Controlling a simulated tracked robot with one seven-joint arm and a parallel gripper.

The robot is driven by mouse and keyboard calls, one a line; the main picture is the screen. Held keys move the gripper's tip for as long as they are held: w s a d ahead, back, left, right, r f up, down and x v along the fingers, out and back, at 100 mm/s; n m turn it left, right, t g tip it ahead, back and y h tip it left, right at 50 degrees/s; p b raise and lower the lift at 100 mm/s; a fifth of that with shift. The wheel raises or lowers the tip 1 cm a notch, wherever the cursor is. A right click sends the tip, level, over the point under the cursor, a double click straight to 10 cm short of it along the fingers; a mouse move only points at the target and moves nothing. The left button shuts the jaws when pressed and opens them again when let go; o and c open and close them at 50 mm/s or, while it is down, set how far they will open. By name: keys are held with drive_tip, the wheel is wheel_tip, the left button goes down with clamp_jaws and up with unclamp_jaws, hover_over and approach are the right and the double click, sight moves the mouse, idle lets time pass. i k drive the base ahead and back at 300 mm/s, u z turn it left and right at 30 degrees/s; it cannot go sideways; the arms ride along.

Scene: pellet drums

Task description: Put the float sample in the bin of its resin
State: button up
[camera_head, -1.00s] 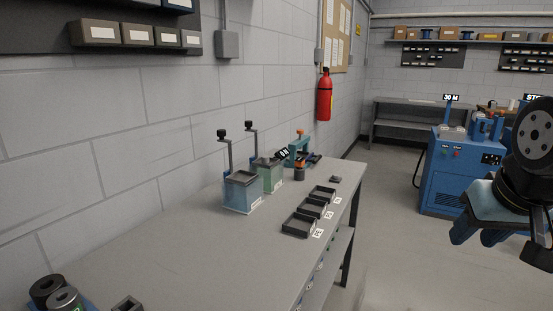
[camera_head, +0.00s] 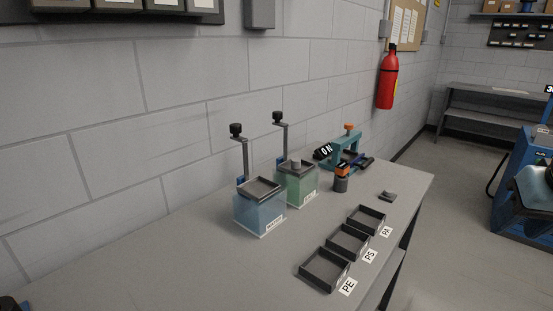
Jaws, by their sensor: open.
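Three dark open bins stand in a row on the grey bench: the PE bin (camera_head: 304,272) nearest, the PS bin (camera_head: 334,246) in the middle and the PA bin (camera_head: 353,221) farthest. They look empty. A tank of blue liquid (camera_head: 259,214) and a tank of green liquid (camera_head: 299,187) stand behind them, each with a dark top frame and a crank-like post. A small dark flat piece (camera_head: 388,196) lies beyond the PA bin. I cannot tell which thing is the float sample.
A teal press (camera_head: 347,149) with an ON sign and a dark cylinder with an orange band (camera_head: 341,181) stand at the bench's far end. A red fire extinguisher (camera_head: 387,80) hangs on the wall.

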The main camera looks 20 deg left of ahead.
sight(347, 243)
drive_tip(key=u, duration=0.2)
drive_tip(key=i, duration=0.6)
drive_tip(key=u, duration=0.4)
drive_tip(key=k, duration=0.95)
drive_tip(key=u, duration=0.2)
drive_tip(key=i, duration=0.95)
drive_tip(key=z, duration=0.1)
